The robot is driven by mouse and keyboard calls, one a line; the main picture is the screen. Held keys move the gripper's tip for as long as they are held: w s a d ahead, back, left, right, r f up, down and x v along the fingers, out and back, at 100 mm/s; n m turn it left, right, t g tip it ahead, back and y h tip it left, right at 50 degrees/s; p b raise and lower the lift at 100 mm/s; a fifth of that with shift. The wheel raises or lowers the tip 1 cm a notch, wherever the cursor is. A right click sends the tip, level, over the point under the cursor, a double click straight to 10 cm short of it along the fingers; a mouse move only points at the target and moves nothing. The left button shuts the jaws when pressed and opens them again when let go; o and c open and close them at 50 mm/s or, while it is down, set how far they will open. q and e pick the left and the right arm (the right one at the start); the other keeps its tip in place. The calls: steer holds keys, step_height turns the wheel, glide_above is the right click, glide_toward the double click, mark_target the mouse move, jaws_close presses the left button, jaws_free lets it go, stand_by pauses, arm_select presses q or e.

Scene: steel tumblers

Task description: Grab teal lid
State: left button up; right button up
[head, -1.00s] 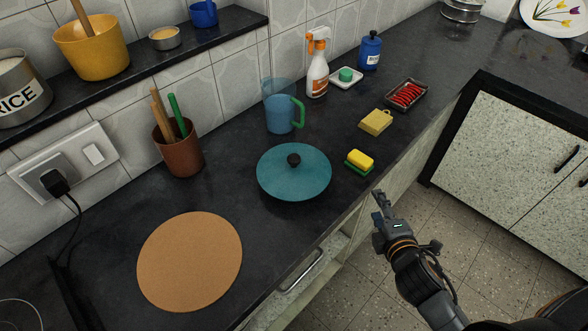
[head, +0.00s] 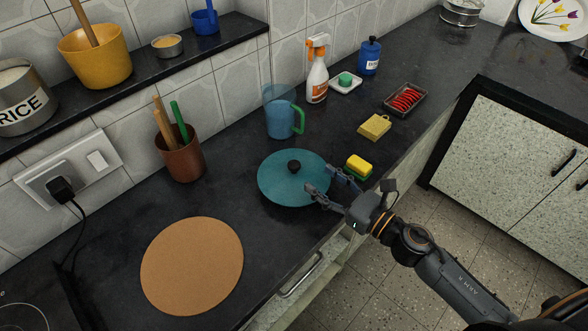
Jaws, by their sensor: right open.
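The teal lid (head: 283,179) is a round, shallow dome with a black knob (head: 294,167) on top. It is on the dark counter, and what is under it is hidden. My right gripper (head: 318,178) is open at the right edge of the lid, with its fingers pointing left toward the knob. One finger overlaps the lid's edge in the picture; I cannot tell whether it touches. Nothing is between the fingers at the knob. My left gripper is not in view.
A blue jug (head: 280,118) with a green handle stands behind the lid. A round cork mat (head: 192,265) lies front left. A brown utensil pot (head: 181,158) stands left. The counter between them is clear.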

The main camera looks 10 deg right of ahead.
mark_target(299, 167)
steer(key=shift+x, duration=1.15)
steer(key=p+x, duration=0.2)
steer(key=x, duration=0.2)
steer(key=shift+a+f, duration=0.1)
steer(key=shift+a, duration=0.2)
steer(key=shift+w+a+f, duration=0.1)
steer(key=shift+w+a, duration=0.15)
steer(key=shift+w, duration=0.1)
jaws_close()
